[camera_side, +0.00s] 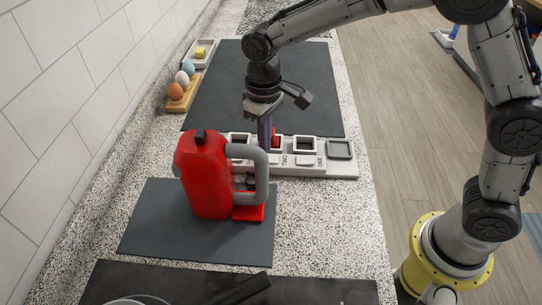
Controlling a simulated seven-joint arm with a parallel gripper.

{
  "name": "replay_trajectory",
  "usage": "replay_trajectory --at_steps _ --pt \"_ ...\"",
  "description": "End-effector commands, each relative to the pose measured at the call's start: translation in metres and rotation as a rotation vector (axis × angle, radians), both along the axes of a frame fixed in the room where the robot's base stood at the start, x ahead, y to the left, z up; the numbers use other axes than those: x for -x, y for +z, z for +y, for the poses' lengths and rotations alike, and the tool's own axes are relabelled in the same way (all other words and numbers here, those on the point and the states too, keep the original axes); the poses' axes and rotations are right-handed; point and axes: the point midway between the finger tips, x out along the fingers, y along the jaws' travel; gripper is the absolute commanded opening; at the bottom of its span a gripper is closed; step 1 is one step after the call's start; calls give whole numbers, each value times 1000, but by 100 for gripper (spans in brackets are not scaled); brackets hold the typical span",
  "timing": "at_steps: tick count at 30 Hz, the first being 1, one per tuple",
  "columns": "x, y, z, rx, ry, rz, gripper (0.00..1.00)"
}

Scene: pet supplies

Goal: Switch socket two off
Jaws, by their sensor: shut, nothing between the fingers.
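A white socket strip (345,169) lies across the counter, with several square frames along its top. Small lettering on it seems to read TWO (285,160) and, to the right, ONE (319,162). A red square part (277,141) shows in one frame near the TWO lettering. My gripper (266,150) points down over the strip, just left of this red part, and looks shut and empty. Its tips are close to the strip; whether they touch it I cannot tell. The strip's left part is partly hidden behind the red jug. Switch positions are too small to tell.
The red jug (203,178) with a grey handle stands on a dark mat (150,230) just in front of my gripper. Coloured eggs sit in a wooden holder (185,103) by the wall. A white dish (206,61) holds a yellow block. A dark mat (310,95) behind the strip is clear.

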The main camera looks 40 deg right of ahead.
Motion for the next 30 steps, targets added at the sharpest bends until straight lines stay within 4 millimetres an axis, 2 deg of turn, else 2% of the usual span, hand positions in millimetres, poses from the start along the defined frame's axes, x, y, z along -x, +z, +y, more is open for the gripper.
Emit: replay_trajectory --at_steps 30 --pt "0 -15 0 1 0 2 0"
